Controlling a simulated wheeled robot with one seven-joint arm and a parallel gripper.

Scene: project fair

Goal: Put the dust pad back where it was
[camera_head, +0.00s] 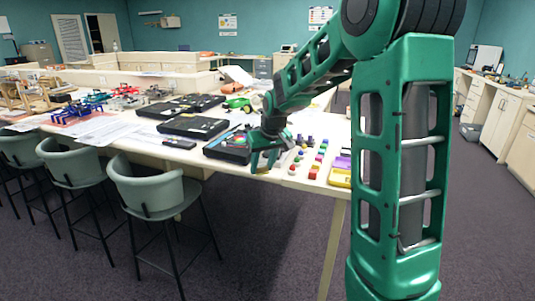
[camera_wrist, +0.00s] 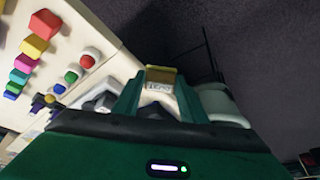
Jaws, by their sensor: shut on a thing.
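The dust pad (camera_wrist: 161,76) shows in the wrist view as a small pale block with a yellow-brown strip and dark lettering. My gripper (camera_wrist: 155,90) is shut on it, with a green finger on each side. In the head view my gripper (camera_head: 265,160) is low at the front edge of the long table (camera_head: 225,172), beside a black case (camera_head: 228,148). In the wrist view the table edge passes to the left of the fingers, with dark floor beyond.
Several coloured blocks (camera_head: 313,172) stand in rows on the table right of my gripper, near a yellow tray (camera_head: 340,178). More black cases (camera_head: 193,126) lie to the left. Green chairs (camera_head: 155,190) line the front edge. The carpet at right is clear.

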